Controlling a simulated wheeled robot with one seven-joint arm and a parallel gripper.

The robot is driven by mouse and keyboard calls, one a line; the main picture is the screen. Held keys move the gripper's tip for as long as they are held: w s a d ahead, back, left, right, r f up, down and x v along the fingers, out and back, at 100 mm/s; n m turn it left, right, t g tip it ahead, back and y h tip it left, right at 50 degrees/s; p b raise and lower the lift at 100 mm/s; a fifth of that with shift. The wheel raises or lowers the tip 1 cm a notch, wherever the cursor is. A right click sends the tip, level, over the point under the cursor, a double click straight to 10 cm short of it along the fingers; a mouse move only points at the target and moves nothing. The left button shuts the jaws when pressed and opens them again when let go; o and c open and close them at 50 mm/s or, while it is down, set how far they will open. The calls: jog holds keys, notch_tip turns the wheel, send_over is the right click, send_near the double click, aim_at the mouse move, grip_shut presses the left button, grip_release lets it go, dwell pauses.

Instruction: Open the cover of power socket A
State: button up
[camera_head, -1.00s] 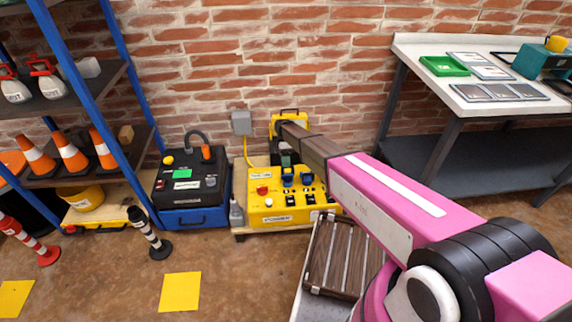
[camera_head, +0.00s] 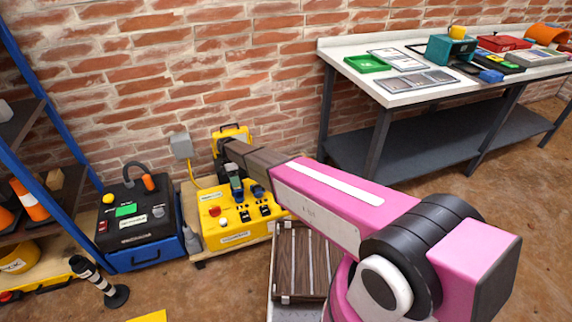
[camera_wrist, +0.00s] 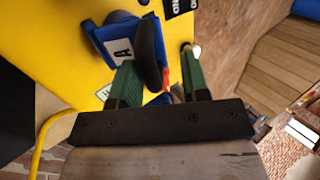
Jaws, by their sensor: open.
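In the wrist view a blue socket (camera_wrist: 101,44) has a white label with one letter, seemingly an upside-down A. A dark rounded piece (camera_wrist: 150,45), perhaps its cover, stands between the green fingers of my gripper (camera_wrist: 158,62). The fingers are apart; I cannot tell whether either touches it.
A black and blue case (camera_head: 150,225) stands left of the yellow box. A slatted brown crate (camera_head: 303,262) is in front at the right. A grey wall box (camera_head: 180,146) feeds a yellow cable. A workbench (camera_head: 400,93) stands at the right. A striped post (camera_head: 100,282) stands front left.

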aim_at(237, 191)
jog(key=shift+s+d+f+t+y, duration=0.1)
jog(key=shift+s+d+t+y, duration=0.15)
jog(key=shift+s+t, duration=0.3)
jog(key=shift+s+d+f+t+y, duration=0.1)
jog(key=shift+s+d+t+y, duration=0.25)
jog(key=shift+t, duration=0.3)
jog(key=shift+s+f+t+y, duration=0.4)
jog(key=shift+s+f+t, duration=0.1)
jog(key=shift+t, duration=0.6)
notch_tip(237, 191, up, 11)
jog(key=w, duration=0.2)
jog(key=d+r+m, duration=0.2)
jog(key=d+m, duration=0.4)
jog(key=d, duration=0.6)
jog(key=d+r+m+t, duration=0.1)
jog(key=d+m, duration=0.5)
jog(key=d, duration=0.7)
jog(key=shift+s+d+r+y, duration=0.3)
jog(key=shift+r+y, duration=0.1)
jog(key=shift+r, duration=0.45)
